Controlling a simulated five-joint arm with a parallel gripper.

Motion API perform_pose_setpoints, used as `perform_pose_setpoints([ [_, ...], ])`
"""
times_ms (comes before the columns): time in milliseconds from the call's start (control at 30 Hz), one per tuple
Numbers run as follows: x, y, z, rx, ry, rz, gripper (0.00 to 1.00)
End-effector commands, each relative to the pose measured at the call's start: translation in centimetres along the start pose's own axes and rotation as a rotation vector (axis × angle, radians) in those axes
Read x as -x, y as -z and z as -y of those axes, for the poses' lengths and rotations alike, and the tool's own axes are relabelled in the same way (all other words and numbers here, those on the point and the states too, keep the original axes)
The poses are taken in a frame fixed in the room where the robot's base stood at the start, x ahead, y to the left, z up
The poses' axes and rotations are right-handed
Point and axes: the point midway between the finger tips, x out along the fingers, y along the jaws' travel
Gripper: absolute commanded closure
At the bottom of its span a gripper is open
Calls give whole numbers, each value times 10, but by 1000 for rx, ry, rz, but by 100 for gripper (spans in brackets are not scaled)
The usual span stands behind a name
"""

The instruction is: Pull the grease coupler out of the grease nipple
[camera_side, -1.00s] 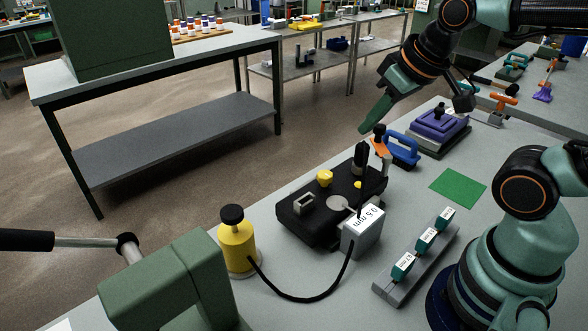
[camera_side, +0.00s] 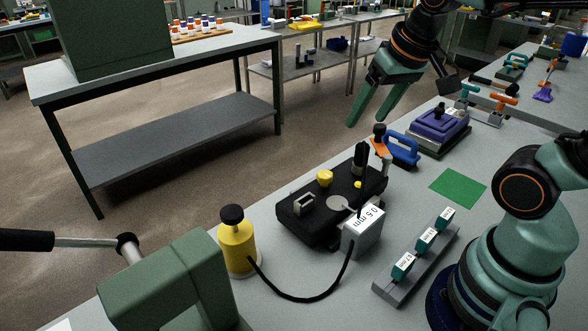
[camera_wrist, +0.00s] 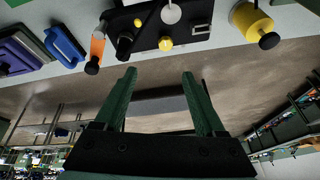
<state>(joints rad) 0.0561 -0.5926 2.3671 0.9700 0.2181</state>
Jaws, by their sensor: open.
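My gripper (camera_side: 366,118) is open and empty, high above the far edge of the table. Its two green fingers also show spread apart in the wrist view (camera_wrist: 159,73), with only floor between them. The black machine block (camera_side: 297,213) lies on the table below and nearer the side camera. A yellow grease pump (camera_side: 238,246) with a black cap stands at its left. I cannot make out the coupler or the nipple at the hose's far end.
An orange piece with a black knob (camera_side: 380,143) stands by the block's far end, below my gripper. A blue handle (camera_side: 403,150) and a purple device (camera_side: 440,130) sit beyond. A grey rack (camera_side: 400,284) holds teal labelled pieces. The green mat (camera_side: 458,187) is bare.

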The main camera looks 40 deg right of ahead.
Motion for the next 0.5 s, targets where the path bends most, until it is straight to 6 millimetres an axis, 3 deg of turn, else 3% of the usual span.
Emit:
perform_pose_setpoints([
  [300, -22, 50, -43, -707, -160, 206, 28],
  [500, -38, 66, -67, -1029, -263, 277, 28],
])
